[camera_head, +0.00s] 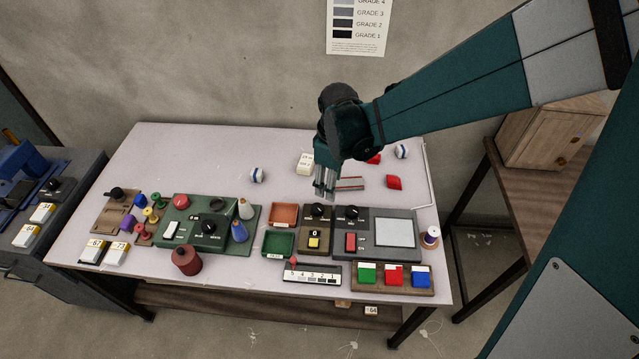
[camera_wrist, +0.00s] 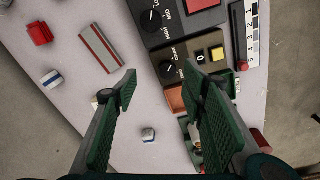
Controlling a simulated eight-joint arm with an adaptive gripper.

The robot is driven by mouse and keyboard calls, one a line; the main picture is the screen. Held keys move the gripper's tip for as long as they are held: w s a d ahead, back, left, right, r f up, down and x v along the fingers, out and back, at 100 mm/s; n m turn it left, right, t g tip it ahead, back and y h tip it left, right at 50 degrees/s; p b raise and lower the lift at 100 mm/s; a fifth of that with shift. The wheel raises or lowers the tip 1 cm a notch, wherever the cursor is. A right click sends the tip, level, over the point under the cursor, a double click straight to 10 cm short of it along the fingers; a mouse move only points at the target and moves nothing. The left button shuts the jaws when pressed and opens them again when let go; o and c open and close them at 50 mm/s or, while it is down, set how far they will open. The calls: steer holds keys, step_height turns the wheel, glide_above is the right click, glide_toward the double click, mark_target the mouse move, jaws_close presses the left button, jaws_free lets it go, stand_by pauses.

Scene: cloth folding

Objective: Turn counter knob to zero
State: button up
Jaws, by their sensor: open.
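The counter box (camera_head: 304,240) is a small brown box at the table's front middle, with a black knob (camera_head: 318,211), a small display reading 0 and a yellow button (camera_head: 314,243). In the wrist view, the black counter knob (camera_wrist: 168,70) appears between my fingertips, with a white pointer mark; the lettering around it is only partly legible. The yellow button (camera_wrist: 217,53) shows to its right. My gripper (camera_head: 325,195) is open and empty, pointing down just above and behind the knob. Its two green fingers (camera_wrist: 160,75) stand apart, not visibly touching the knob.
A grey box with a second black knob (camera_head: 352,213) and red switch (camera_head: 351,242) adjoins on the right. Orange (camera_head: 285,206) and green (camera_head: 278,256) trays lie left. A green machine (camera_head: 208,228) with spools stands farther left. The table's back left (camera_head: 190,155) is clear.

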steer(key=n, duration=0.2)
glide_above(317, 208)
steer(key=shift+g, duration=0.4)
step_height(317, 208, down, 5)
steer(key=shift+w+f, duration=0.1)
steer(key=shift+f+b, duration=0.45)
steer(key=shift+f, duration=3.4)
steer(key=c, duration=0.9)
